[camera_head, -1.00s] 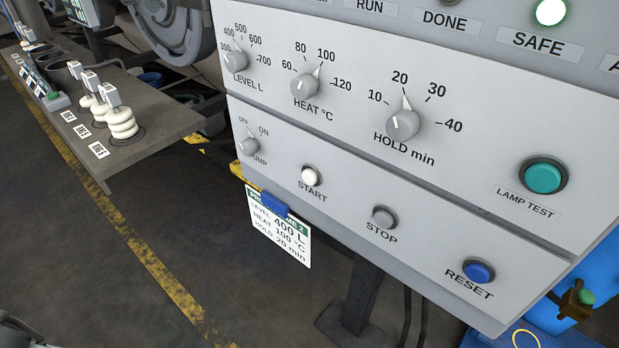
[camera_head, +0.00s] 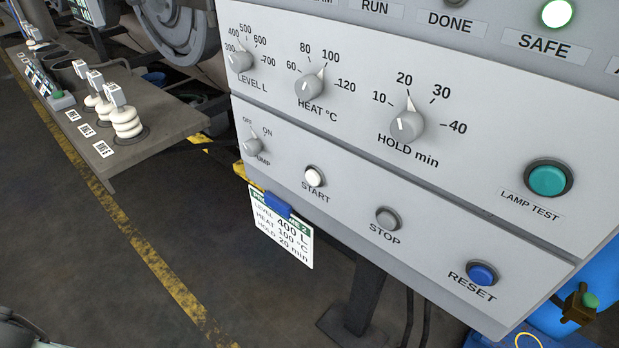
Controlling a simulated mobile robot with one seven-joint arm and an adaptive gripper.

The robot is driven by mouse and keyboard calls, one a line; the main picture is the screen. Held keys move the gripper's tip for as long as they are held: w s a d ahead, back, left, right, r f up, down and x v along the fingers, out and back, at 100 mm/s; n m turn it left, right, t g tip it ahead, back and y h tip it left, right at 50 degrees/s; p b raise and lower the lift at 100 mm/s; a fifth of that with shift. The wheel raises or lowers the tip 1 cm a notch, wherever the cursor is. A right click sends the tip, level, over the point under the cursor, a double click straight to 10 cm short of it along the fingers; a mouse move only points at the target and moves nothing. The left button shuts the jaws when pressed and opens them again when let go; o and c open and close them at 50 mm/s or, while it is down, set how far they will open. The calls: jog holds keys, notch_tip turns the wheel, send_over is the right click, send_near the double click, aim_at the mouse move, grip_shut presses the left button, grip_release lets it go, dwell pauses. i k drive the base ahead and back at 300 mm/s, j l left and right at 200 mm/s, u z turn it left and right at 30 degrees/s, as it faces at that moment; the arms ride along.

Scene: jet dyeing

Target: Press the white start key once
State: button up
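The white start key (camera_head: 314,177) is a small round button on the lower row of the grey control panel (camera_head: 345,215), above the label START. Nothing covers it. The grey STOP key (camera_head: 388,218) and the blue RESET key (camera_head: 482,273) sit to its right along the same row. The pump switch (camera_head: 252,147) is to its left. The green SAFE lamp (camera_head: 557,14) is lit at the top right. My gripper is not in view.
A programme card (camera_head: 281,232) hangs on a blue clip (camera_head: 278,204) below the start key. Three knobs and a teal LAMP TEST button (camera_head: 548,180) are higher on the panel. A bench (camera_head: 150,140) with white bobbins stands at the left. The floor between is clear.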

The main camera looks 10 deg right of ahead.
aim_at(311, 176)
jog(key=k+l+z, duration=0.1)
jog(key=z, duration=0.25)
jog(key=k+l+z, duration=0.15)
jog(key=z, duration=0.2)
jog(key=k+l+z, duration=0.3)
jog(key=i+j, duration=0.1)
jog(key=j, duration=0.05)
